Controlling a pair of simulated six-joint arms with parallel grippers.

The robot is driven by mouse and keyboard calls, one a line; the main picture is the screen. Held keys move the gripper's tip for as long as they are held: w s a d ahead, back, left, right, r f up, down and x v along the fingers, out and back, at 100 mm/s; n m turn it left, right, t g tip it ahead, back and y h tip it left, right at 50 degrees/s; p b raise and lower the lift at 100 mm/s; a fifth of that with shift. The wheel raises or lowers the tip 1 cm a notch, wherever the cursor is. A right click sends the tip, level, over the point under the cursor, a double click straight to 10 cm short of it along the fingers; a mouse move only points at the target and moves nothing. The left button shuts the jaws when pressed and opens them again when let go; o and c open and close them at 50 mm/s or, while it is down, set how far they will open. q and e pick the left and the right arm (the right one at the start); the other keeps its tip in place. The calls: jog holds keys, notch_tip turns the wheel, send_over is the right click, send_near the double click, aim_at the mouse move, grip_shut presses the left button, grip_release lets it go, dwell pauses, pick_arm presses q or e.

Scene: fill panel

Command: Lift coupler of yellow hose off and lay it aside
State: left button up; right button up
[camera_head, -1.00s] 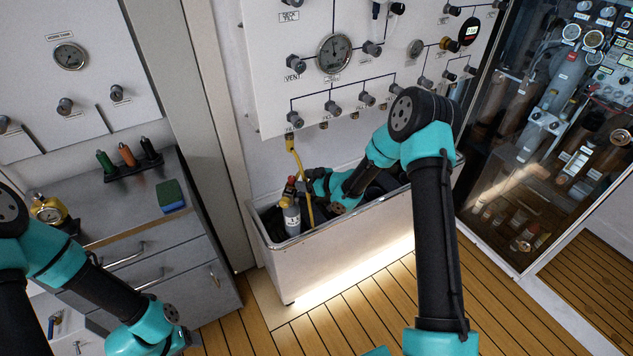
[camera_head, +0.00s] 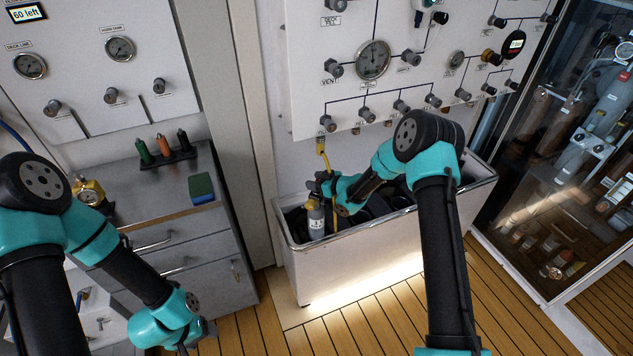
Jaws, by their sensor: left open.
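The yellow hose (camera_head: 321,146) hangs from a fitting at the panel's lower left edge and runs down into the white trough (camera_head: 345,260). A grey bottle with a white label (camera_head: 316,222) stands upright in the trough at its left end. My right gripper (camera_head: 321,186) is at the top of this bottle, beside the hose. My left gripper (camera_head: 208,332) is open and empty, low over the floor in front of the drawers.
The white gauge panel (camera_head: 300,80) stands above the trough. A glass-fronted cabinet (camera_head: 560,150) is at right. The wooden floor in front is clear.

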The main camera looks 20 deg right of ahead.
grip_shut()
jog(key=shift+r, duration=0.15)
jog(key=shift+r, duration=2.35)
jog(key=shift+d, duration=0.1)
